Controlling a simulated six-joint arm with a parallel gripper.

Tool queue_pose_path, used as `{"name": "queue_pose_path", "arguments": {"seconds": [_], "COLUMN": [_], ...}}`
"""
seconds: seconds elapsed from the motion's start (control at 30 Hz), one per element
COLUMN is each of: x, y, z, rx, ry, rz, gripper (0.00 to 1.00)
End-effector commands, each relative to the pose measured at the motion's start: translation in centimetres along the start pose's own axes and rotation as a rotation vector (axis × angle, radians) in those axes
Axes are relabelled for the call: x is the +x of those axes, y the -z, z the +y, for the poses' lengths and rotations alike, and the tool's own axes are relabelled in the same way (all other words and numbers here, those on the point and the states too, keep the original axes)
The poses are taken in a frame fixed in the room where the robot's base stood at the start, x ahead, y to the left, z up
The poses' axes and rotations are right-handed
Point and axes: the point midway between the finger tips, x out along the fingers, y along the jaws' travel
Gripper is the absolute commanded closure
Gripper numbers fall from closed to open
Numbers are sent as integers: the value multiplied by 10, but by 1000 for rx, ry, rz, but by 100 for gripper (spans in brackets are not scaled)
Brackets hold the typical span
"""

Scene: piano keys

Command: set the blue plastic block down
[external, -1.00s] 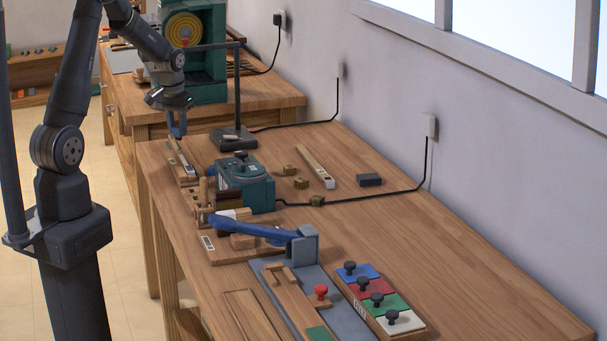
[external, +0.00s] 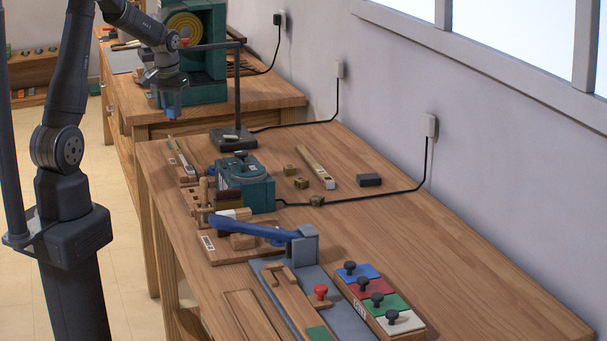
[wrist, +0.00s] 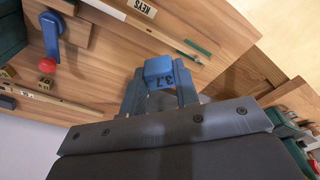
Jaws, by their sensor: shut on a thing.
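The blue plastic block (wrist: 158,70) is between the fingertips of my gripper (wrist: 160,86) in the wrist view, with dark markings on its near face. My gripper is shut on it. In the external view my gripper (external: 171,109) hangs fingers down over the far left end of the front bench (external: 480,265), and the block shows as a small blue patch between the fingers. The block appears clear of the bench top. Its underside is hidden in both views.
A long narrow tray (external: 182,160) lies below my gripper. A green box machine (external: 245,185), a dark stand (external: 237,95) and a blue lever (external: 250,229) are nearby. Small brass blocks (external: 301,183) lie mid-bench. The bench's right side is largely clear.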

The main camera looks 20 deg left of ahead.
Motion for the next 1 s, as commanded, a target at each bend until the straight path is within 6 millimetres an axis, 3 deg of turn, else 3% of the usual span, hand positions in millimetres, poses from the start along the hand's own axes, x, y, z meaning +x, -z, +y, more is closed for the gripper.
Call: {"name": "queue_pose_path", "arguments": {"seconds": [0.03,0.17,0.47,0.77,1.0], "x": [-14,-40,-36,-39,-43], "y": [3,6,3,-19,-57], "z": [0,2,68,177,269], "rx": [0,4,99,260,400], "ry": [0,-1,-12,-31,-48], "rz": [6,3,-1,-2,-2], "gripper": [93,93,93,93,93]}}
